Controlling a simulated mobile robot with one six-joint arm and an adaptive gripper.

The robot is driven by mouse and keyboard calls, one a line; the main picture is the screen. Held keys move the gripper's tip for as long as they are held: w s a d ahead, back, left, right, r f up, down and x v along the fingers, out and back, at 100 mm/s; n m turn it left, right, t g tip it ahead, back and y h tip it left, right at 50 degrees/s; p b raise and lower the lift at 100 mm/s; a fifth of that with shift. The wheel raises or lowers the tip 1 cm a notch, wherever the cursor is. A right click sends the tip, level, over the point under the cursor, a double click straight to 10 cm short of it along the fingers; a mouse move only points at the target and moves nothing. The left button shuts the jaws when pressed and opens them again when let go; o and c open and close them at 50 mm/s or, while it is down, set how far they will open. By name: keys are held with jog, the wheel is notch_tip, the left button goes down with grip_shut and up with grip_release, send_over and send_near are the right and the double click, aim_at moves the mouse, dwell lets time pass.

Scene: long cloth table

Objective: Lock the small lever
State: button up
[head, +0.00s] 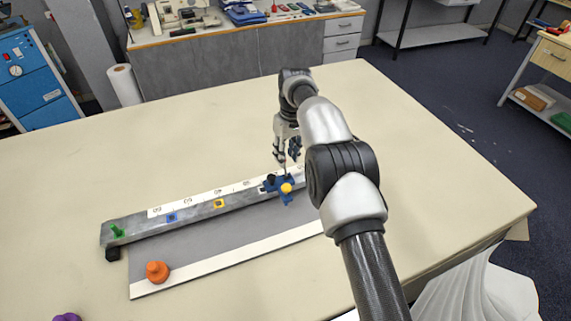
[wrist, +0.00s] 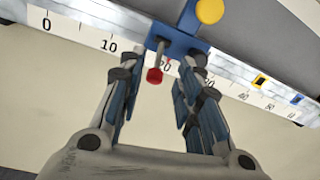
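A blue slider (head: 279,187) with a yellow knob (head: 286,188) sits on the long metal rail (head: 190,208); the slider also shows in the wrist view (wrist: 180,43). A small lever with a red tip (wrist: 154,75) sticks out from the slider's side, near the 20 mark of the scale. My gripper (wrist: 160,70) is open, with one finger on each side of the red tip and a gap to both. In the head view my gripper (head: 287,155) hangs just behind the slider, and I cannot make out the red tip there.
An orange knob-shaped piece (head: 157,271) stands on the grey board in front of the rail. A green piece (head: 116,231) is at the rail's left end. Blue (head: 172,217) and yellow (head: 219,203) markers sit along the rail. The table behind the rail is clear.

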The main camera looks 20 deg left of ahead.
notch_tip(320, 180, up, 6)
jog(key=shift+d, duration=0.25)
jog(key=shift+w, duration=0.1)
